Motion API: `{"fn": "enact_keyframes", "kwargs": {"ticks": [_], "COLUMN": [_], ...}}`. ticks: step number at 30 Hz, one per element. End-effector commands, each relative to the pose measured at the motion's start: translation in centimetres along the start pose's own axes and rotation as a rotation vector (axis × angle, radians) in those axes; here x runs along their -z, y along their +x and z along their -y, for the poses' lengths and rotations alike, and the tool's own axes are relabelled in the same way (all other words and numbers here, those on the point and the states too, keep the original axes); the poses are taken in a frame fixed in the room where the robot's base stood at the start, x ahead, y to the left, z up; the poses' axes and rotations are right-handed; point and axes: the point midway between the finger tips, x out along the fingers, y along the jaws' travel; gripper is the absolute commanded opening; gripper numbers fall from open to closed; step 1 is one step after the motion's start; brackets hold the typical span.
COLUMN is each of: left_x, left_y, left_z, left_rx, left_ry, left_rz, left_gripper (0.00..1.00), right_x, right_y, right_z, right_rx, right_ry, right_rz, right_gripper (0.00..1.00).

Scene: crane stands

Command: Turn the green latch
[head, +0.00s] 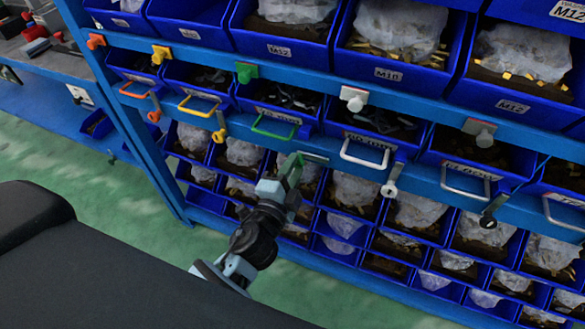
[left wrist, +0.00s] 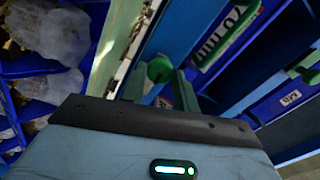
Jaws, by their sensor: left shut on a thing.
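The green latch (left wrist: 160,69) shows as a round green knob between the two fingers of my left gripper (left wrist: 160,88) in the left wrist view. The fingers are shut on it. In the head view my left gripper (head: 295,168) reaches up to the blue rail below the green handle (head: 275,125), and it hides most of the latch there. The latch's turn angle cannot be told. My right gripper is not in view.
Along the same rail sit an orange latch (head: 153,116), a yellow latch (head: 219,135), a silver latch (head: 390,188) and a black latch (head: 488,217). A green knob (head: 245,72) is on the rail above. Blue bins fill the rack above and below. Green floor lies at left.

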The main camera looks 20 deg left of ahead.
Motion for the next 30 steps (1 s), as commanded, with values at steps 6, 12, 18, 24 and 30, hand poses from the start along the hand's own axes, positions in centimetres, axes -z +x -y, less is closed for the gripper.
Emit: {"fn": "enact_keyframes", "kwargs": {"ticks": [6, 12, 18, 24, 30], "left_x": [0.06, 0.06, 0.06, 0.05, 0.03], "left_y": [0.03, 0.03, 0.03, 0.02, 0.01], "left_z": [0.1, 0.09, 0.08, 0.06, 0.02], "left_rx": [0.002, 0.002, 0.002, 0.001, 0.001], "left_ry": [0.044, 0.051, 0.05, 0.05, 0.05], "left_rz": [-0.002, -0.002, -0.002, -0.001, -0.001], "left_gripper": [0.07, 0.07, 0.07, 0.51, 0.52], "right_x": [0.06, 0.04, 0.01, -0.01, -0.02], "right_y": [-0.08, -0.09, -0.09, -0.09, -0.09], "right_z": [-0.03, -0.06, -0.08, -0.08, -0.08], "right_rx": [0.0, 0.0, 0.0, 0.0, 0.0], "right_ry": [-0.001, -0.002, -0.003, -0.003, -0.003], "right_rz": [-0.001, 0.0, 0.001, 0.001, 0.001], "right_gripper": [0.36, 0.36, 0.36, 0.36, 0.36]}}
